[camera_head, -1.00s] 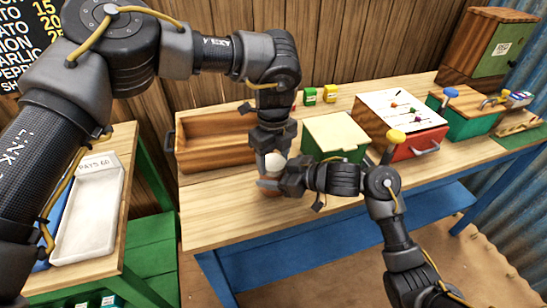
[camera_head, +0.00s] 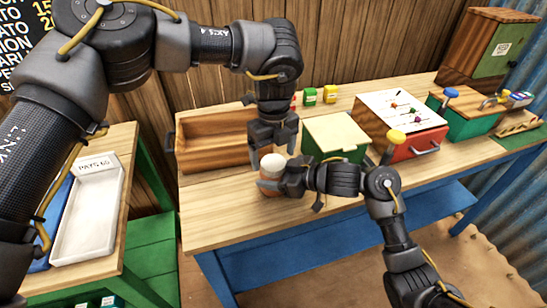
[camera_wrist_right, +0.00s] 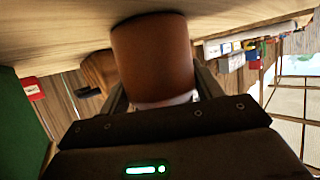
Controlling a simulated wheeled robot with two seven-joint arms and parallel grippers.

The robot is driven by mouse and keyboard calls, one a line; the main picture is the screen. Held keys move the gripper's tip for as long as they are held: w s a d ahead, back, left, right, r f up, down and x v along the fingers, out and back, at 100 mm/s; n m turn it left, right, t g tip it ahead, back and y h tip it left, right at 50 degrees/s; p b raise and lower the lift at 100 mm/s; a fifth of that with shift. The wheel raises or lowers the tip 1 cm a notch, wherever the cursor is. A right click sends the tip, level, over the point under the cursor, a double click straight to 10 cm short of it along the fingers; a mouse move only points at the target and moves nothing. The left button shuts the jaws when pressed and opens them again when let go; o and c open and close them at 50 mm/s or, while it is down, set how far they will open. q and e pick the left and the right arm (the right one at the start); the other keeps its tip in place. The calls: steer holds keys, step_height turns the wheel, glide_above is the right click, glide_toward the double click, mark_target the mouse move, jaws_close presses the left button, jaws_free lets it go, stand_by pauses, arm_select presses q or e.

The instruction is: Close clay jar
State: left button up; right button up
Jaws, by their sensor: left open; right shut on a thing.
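The clay jar (camera_head: 268,174) is reddish-brown and stands upright near the front left of the wooden table. A pale cream lid (camera_head: 273,160) sits on its top and looks about level. My right gripper (camera_head: 271,183) is shut on the jar from the right side and hides part of its body. In the right wrist view the jar (camera_wrist_right: 152,60) fills the space between the fingers, with a pale rim (camera_wrist_right: 172,101) at its lower end. My left gripper (camera_head: 272,148) points down just above and behind the lid. It is open and empty, apart from the lid.
A wooden crate (camera_head: 205,159) stands behind on the left. A green box with a cream top (camera_head: 338,132) is right of the jar, then a red box with a white top (camera_head: 402,108). Small yellow and green containers (camera_head: 320,95) stand at the back. The table's front left is clear.

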arm_select(q)
step_height(320, 180, up, 10)
stand_by(0.4)
steer(key=shift+r, duration=0.1)
arm_select(e)
steer(key=o, duration=2)
steer(key=shift+c, duration=0.2)
steer(key=p+v, duration=0.1)
steer(key=v, duration=0.8)
steer(key=shift+d, duration=0.1)
steer(key=shift+v, duration=0.85)
arm_select(q)
steer(key=shift+r, duration=0.55)
arm_select(e)
steer(key=shift+r, duration=0.1)
